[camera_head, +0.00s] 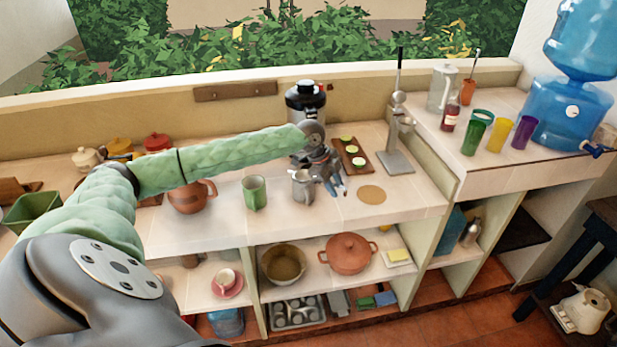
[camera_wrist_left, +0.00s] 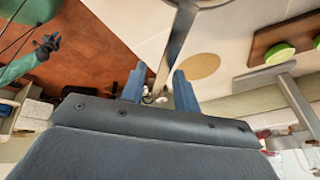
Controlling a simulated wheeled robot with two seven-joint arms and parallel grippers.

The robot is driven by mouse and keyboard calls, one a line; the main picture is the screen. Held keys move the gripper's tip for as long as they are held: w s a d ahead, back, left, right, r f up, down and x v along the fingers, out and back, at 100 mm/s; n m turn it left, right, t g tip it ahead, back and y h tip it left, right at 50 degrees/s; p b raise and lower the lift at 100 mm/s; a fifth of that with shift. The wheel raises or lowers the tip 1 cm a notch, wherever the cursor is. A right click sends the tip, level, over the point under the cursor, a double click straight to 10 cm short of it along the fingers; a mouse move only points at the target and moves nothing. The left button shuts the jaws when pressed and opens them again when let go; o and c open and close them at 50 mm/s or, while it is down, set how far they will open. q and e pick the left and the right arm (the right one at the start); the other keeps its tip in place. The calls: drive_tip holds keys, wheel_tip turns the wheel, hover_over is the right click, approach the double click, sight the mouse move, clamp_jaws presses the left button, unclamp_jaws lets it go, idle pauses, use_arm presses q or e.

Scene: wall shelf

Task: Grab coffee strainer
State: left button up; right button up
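A small metal cup-shaped vessel (camera_head: 304,188), which seems to be the coffee strainer, stands on the tiled counter. My left gripper (camera_head: 339,187) is just right of it, fingers pointing down. In the left wrist view, a thin metal handle (camera_wrist_left: 178,40) runs down between the blue fingertips of my left gripper (camera_wrist_left: 158,85). The fingers are apart, with a gap left of the handle; the right finger looks close to it, and contact is unclear. The vessel's body is mostly out of that view. My right gripper (camera_wrist_left: 46,44) shows small and dark at the left there.
A green cup (camera_head: 254,193) and a brown clay pot (camera_head: 188,198) stand left of the vessel. A wooden board (camera_head: 350,156) with lime halves, a metal press (camera_head: 396,160) and a round tan disc (camera_head: 371,194) are to the right. A dark cooker (camera_head: 305,101) stands behind.

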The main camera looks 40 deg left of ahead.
use_arm(q)
drive_tip(key=shift+f, duration=0.1)
clamp_jaws()
idle(0.4)
